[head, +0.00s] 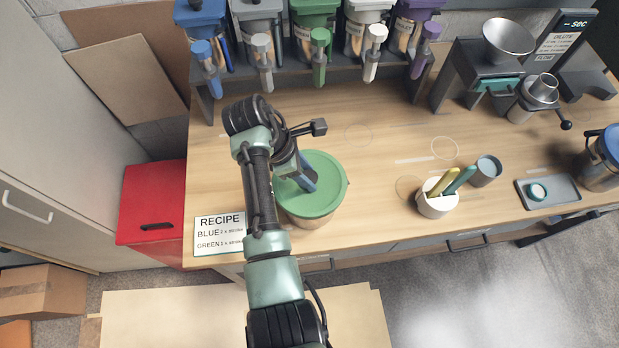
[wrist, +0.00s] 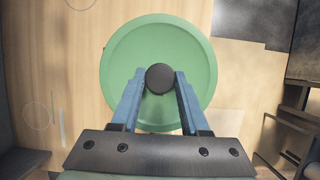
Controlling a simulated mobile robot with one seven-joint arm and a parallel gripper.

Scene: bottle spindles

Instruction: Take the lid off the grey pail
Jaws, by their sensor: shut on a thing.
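A pail (head: 309,219) stands on the wooden bench with a round green lid (head: 325,172) on it. Only a strip of the pail's side shows below the lid. In the wrist view the green lid (wrist: 195,50) fills the middle, with a dark round knob (wrist: 159,78) at its centre. My gripper (head: 305,182) is over the lid, and its blue fingers (wrist: 160,82) are closed on the knob from both sides. The lid looks level and seated on the pail; I cannot see any gap under it. The arm hides part of the lid's left side in the head view.
A recipe card (head: 219,234) lies at the bench's front left edge. A white cup with yellow and teal tools (head: 436,206), a grey cup (head: 485,171) and a tray (head: 562,192) stand to the right. Colored dispensers (head: 315,35) line the back. The bench middle (head: 390,125) is clear.

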